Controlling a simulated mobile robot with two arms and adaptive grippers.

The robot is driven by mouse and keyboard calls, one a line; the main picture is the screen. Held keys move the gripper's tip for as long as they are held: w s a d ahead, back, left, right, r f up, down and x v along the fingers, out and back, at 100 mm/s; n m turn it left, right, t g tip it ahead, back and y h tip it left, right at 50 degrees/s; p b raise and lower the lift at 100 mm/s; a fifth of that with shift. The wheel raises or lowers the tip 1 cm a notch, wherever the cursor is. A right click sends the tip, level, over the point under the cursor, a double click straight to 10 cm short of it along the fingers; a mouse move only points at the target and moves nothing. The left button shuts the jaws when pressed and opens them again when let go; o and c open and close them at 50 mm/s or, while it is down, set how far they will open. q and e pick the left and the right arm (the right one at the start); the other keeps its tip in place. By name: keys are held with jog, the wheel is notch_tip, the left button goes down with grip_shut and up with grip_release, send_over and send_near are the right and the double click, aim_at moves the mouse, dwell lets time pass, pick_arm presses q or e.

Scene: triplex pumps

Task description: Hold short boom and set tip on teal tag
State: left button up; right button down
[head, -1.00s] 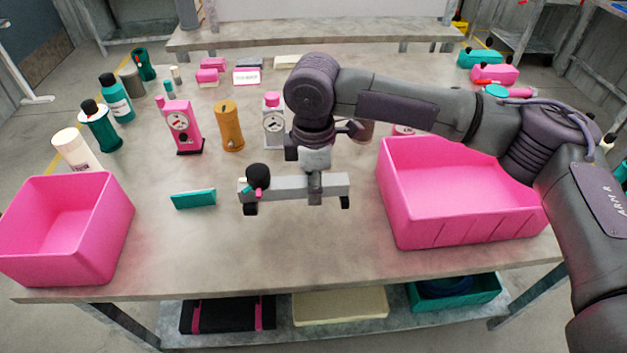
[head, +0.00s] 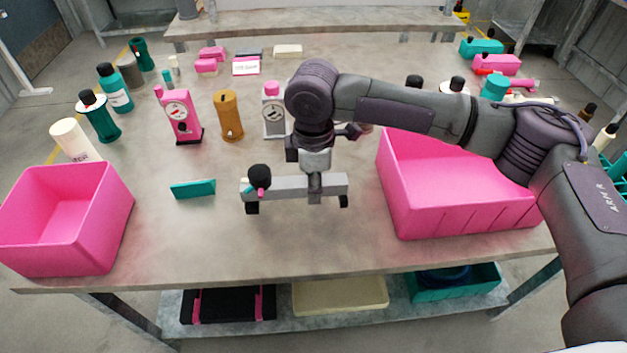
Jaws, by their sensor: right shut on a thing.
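My right gripper (head: 315,195) is shut around the middle of a short grey boom (head: 285,184). The boom lies about level in the picture, with dark feet under both ends. A black round knob with small pink and teal bits sits at its left end. A flat teal tag (head: 193,189) lies on the table to the left of that end, with a clear gap between them. I cannot tell how high the boom is above the table. My left gripper is out of view.
A pink bin (head: 68,240) stands at the left front, and a larger pink bin (head: 465,218) to the right of the boom. Behind stand a pink gauge device (head: 180,115), an orange cylinder (head: 228,117) and several bottles. The table front (head: 250,245) is clear.

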jog(key=shift+f+b, duration=0.35)
jog(key=shift+f, duration=1.8)
dwell(0.4)
